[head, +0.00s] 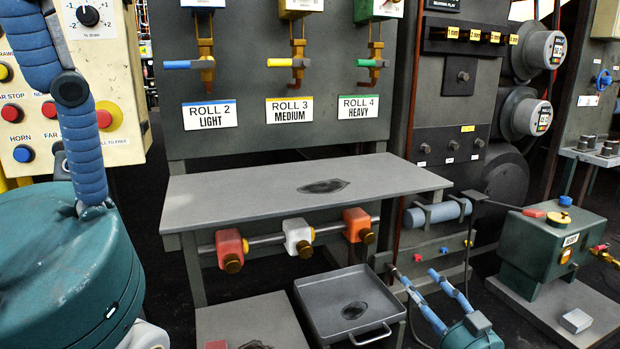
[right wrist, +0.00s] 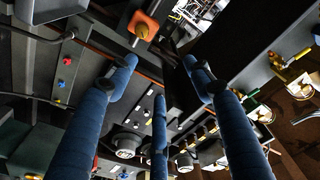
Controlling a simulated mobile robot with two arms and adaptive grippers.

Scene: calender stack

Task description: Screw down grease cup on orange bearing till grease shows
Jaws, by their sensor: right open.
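The orange bearing (head: 355,220) sits at the right end of a rail under the grey table, with a brass grease cup (head: 367,237) at its lower side. In the right wrist view the orange bearing (right wrist: 147,22) and its cup (right wrist: 141,31) are at the top, beyond the fingers. My right gripper (head: 415,276) is below and right of the bearing in the head view. Its three blue fingers (right wrist: 160,76) are spread, empty and apart from the cup. My left gripper (head: 70,90) is large at the left edge; only part of it shows, so its opening is unclear.
A red bearing (head: 229,246) and a white bearing (head: 298,236) share the rail, each with a brass cup. The grey tabletop (head: 240,195) overhangs them. A handled tray (head: 325,325) stands below. A green box (head: 550,250) is at the right.

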